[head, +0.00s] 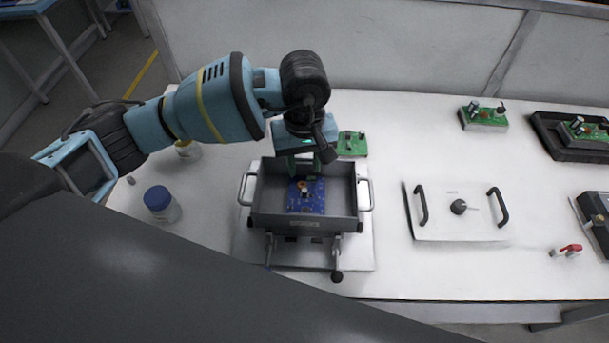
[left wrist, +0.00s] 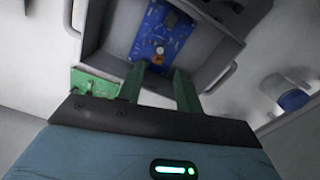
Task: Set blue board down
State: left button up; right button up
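The blue board (head: 305,196) lies flat, face up, on the floor of a grey metal box (head: 263,213) in the head view. It carries a round copper-coloured part and a few small parts. The board also shows in the left wrist view (left wrist: 152,32), beyond the fingertips. My left gripper (head: 309,165) points down over the back part of the box. Its two green fingers (left wrist: 158,72) stand apart, with nothing clearly held between them; whether a tip touches the board's edge I cannot tell. My right gripper is out of view.
A green board (head: 351,144) lies just behind the box. A blue-capped jar (head: 162,204) stands to its left. A white lid with black handles (head: 456,211) lies to the right. More green boards (head: 484,117) sit at the back right. The table between box and lid is clear.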

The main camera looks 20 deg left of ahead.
pick_arm(q)
jog(key=shift+r, duration=1.95)
